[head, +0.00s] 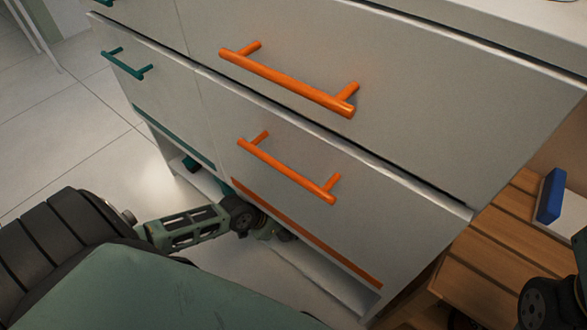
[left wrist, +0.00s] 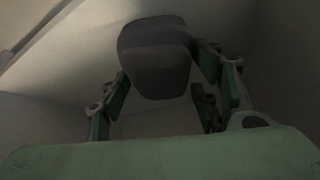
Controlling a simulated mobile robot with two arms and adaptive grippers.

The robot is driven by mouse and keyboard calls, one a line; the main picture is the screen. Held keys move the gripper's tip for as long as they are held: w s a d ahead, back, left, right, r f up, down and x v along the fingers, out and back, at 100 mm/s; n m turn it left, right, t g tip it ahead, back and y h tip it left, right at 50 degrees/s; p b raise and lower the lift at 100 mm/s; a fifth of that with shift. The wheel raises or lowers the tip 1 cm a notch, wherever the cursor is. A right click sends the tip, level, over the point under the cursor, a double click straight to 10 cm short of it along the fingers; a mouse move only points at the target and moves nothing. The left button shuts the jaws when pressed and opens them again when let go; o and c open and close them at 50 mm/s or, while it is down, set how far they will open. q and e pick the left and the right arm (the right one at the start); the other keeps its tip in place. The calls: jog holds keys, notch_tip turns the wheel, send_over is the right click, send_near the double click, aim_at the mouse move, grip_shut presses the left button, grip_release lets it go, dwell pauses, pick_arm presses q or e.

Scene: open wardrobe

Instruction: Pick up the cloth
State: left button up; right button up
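No cloth can be made out for certain in either view. My left arm reaches low to the cabinet's open bottom space in the head view, and its gripper (head: 279,233) is mostly hidden at the cabinet's lower edge. In the left wrist view, the finger links of my left gripper (left wrist: 155,75) stand on both sides of a dark grey rounded shape. I cannot tell whether that shape is the fingertips or something between them. Pale surfaces surround it. Part of my right arm shows at the lower right of the head view; its gripper is out of view.
A grey drawer cabinet (head: 390,100) with orange handles (head: 285,80) and teal handles (head: 127,66) fills the middle. A low white shelf (head: 330,272) runs beneath it. A wooden slatted surface (head: 490,260) with a blue block (head: 550,196) is at right. Tiled floor (head: 100,130) is open at left.

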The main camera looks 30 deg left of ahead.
pick_arm(q)
jog(key=c, duration=0.8)
jog(key=shift+r+p, duration=0.2)
jog(key=shift+p, duration=0.1)
jog(key=shift+r+p, duration=0.1)
jog(key=shift+p, duration=0.2)
